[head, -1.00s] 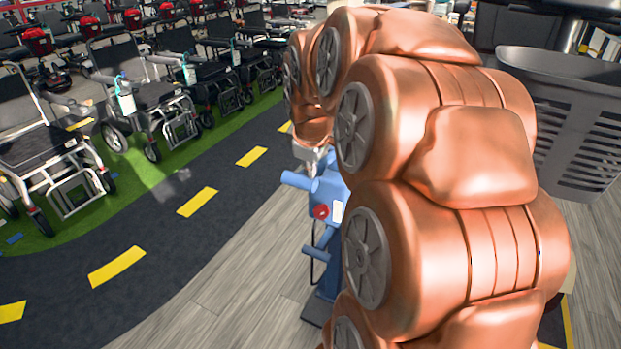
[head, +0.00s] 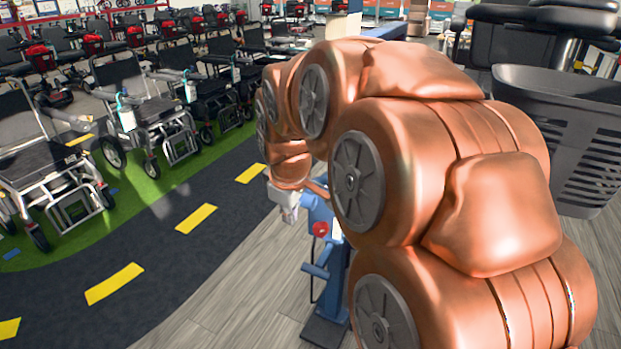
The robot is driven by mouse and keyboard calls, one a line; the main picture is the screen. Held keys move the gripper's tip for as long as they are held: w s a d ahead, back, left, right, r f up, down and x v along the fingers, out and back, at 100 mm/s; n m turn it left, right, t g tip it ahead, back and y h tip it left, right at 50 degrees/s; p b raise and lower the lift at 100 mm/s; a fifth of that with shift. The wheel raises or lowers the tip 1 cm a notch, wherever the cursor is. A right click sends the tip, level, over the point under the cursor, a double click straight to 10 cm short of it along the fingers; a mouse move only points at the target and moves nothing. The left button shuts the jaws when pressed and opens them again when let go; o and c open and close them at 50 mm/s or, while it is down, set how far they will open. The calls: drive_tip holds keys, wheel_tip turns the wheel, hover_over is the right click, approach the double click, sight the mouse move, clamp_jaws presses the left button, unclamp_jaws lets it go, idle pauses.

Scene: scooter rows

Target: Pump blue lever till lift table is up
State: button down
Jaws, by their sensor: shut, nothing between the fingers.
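A blue upright device (head: 330,262) with a red knob (head: 320,229) stands on the wood-look floor, partly hidden behind my copper-coloured arm. A short blue bar (head: 315,271) sticks out to its left below the knob. Near its top, a blue bar end (head: 308,201) shows just right of my gripper; I cannot tell for sure which bar is the pump lever. My gripper (head: 289,212), pale grey, hangs at the left of the device's top, shut and empty. Its fingertips are small, and I cannot tell whether they touch the blue part. The lift table's top is not clearly visible.
Wheelchairs (head: 45,165) stand in a row on green flooring at the left, with red scooters (head: 135,38) behind. A dark path with yellow dashes (head: 196,218) runs between. A dark basket (head: 570,130) is close at the right. The floor left of the device is clear.

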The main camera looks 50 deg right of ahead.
drive_tip(key=s+a+f+m+g+y, duration=0.1)
drive_tip(key=s+a+f, duration=0.3)
drive_tip(key=s+a, duration=0.5)
drive_tip(key=s+a+f+m+g+y, duration=0.1)
drive_tip(key=s+a+f+g, duration=0.3)
drive_tip(key=s+a, duration=0.6)
drive_tip(key=shift+a+f+m, duration=0.35)
drive_tip(key=shift+a+m, duration=0.2)
drive_tip(key=shift+m, duration=0.05)
drive_tip(key=shift+a, duration=0.1)
